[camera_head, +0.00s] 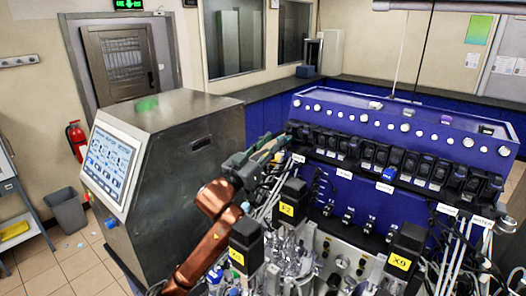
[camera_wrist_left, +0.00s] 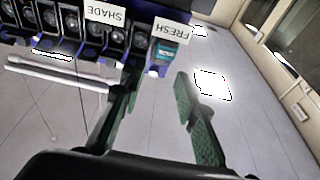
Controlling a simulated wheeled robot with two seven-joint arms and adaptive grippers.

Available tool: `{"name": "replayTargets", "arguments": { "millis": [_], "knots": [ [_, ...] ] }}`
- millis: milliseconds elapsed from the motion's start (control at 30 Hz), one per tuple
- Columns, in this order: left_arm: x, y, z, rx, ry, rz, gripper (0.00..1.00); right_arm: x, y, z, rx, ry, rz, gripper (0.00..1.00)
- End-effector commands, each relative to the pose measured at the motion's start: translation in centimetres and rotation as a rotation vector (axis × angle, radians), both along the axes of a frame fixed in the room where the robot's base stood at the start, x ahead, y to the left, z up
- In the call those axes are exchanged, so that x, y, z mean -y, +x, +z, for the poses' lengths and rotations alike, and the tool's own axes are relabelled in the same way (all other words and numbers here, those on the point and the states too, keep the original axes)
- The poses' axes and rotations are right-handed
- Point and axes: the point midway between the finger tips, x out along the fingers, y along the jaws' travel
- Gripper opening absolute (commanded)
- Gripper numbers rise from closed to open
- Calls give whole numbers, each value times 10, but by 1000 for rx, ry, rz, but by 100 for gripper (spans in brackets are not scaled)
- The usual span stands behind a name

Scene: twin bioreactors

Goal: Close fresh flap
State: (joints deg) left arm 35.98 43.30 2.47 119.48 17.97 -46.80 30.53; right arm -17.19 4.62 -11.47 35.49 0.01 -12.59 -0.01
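The FRESH label (camera_wrist_left: 172,30) is upside down in the wrist view, at the end of the row of black pump units. Beside it is a small unit with a teal face (camera_wrist_left: 163,54), which I take as the fresh flap; how far open it is I cannot tell. In the head view a white label (camera_head: 298,158), too small to read, sits at the row's left end. My left gripper (camera_head: 270,147) is beside that end; in the wrist view its green fingers (camera_wrist_left: 158,78) are apart, empty, just short of the teal face. My right gripper is not in view.
The blue bioreactor bench (camera_head: 330,190) carries a row of black units. Bottles, tubes and black blocks with yellow tags (camera_head: 287,209) crowd below my left arm. A metal cabinet with a screen (camera_head: 110,165) stands left.

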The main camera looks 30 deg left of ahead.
Motion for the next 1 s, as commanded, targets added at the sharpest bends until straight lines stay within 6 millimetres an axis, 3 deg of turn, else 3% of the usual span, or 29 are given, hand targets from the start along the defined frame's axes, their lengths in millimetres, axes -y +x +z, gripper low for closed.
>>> {"name": "replayTargets", "arguments": {
  "millis": [133, 333, 1000],
  "knots": [
    [-4, -27, -9, -2, 1, -1, 29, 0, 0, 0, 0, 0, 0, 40],
    [-7, -47, -15, -3, 0, -1, 29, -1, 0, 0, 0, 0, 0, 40],
    [-7, -51, -15, -2, -1, -1, 29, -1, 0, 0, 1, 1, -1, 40]
  ]
}}
